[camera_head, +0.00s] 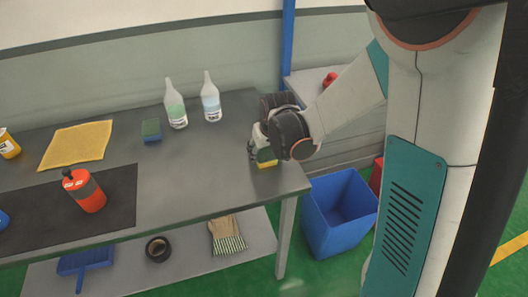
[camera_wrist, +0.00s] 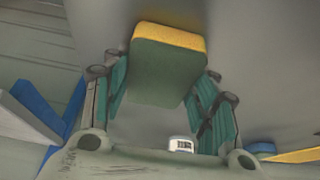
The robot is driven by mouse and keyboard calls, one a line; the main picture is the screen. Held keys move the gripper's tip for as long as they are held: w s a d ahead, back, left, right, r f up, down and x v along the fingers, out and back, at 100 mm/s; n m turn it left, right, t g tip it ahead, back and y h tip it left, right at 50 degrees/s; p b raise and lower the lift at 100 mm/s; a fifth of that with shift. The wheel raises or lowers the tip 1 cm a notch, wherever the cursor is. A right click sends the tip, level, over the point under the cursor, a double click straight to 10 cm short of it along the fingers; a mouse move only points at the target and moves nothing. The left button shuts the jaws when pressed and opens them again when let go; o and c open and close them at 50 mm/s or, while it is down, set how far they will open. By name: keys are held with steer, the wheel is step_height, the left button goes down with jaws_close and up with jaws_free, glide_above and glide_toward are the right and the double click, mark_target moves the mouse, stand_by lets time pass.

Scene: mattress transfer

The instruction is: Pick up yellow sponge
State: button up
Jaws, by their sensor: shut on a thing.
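The yellow sponge (camera_head: 267,163), with a green side, is at the right end of the grey table. In the wrist view the sponge (camera_wrist: 170,62) sits between the two teal fingers, its green face toward the camera and its yellow edge at the top. My gripper (camera_head: 261,151) is shut on it from the sides; the gripper (camera_wrist: 160,80) also shows in the wrist view. I cannot tell whether the sponge touches the table top. The gripper hides part of it in the head view.
The table's front middle is clear.

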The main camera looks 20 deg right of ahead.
mark_target(264, 151)
step_height(264, 151, up, 20)
steer(key=p, duration=0.7)
steer(key=shift+r, duration=0.2)
